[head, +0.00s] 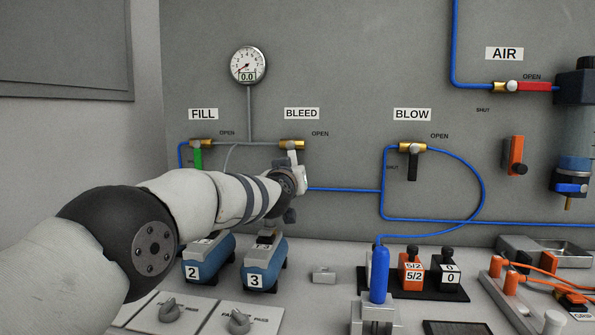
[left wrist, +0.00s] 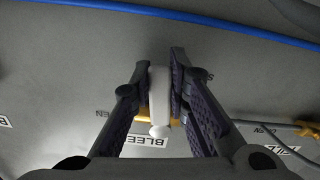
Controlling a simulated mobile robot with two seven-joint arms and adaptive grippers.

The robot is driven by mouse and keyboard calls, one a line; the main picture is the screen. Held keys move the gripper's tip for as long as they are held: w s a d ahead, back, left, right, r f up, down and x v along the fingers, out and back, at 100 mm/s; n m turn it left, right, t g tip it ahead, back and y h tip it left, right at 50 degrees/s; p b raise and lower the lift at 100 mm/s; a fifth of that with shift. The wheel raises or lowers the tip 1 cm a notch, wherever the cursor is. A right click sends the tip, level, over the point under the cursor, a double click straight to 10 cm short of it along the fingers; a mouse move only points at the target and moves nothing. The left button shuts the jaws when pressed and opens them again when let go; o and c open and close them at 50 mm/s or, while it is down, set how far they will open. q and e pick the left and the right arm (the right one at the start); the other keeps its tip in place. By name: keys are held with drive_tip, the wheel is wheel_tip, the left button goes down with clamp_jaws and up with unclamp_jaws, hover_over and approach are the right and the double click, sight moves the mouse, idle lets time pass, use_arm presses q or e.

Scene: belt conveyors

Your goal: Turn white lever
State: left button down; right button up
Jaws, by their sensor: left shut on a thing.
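The white lever (head: 292,157) hangs down from the brass valve (head: 291,145) under the BLEED label on the grey panel. My left gripper (head: 291,176) is at the lever, and its wrist hides part of the lever in the head view. In the left wrist view the white lever (left wrist: 159,97) lies between the two dark fingers of my left gripper (left wrist: 160,68), which is shut on it. The brass valve body shows behind the fingers. My right gripper is in neither view.
The FILL valve with its green lever (head: 198,158) is to the left, and the BLOW valve with its black lever (head: 413,166) to the right. A gauge (head: 248,65) sits above. A blue hose (head: 345,189) runs right. Blue numbered blocks (head: 263,268) stand below my arm.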

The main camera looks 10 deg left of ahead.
use_arm(q)
drive_tip(key=shift+a+r, duration=0.15)
drive_tip(key=shift+r, duration=0.05)
idle(0.4)
drive_tip(key=c, duration=1.5)
unclamp_jaws()
drive_tip(key=shift+f, duration=0.15)
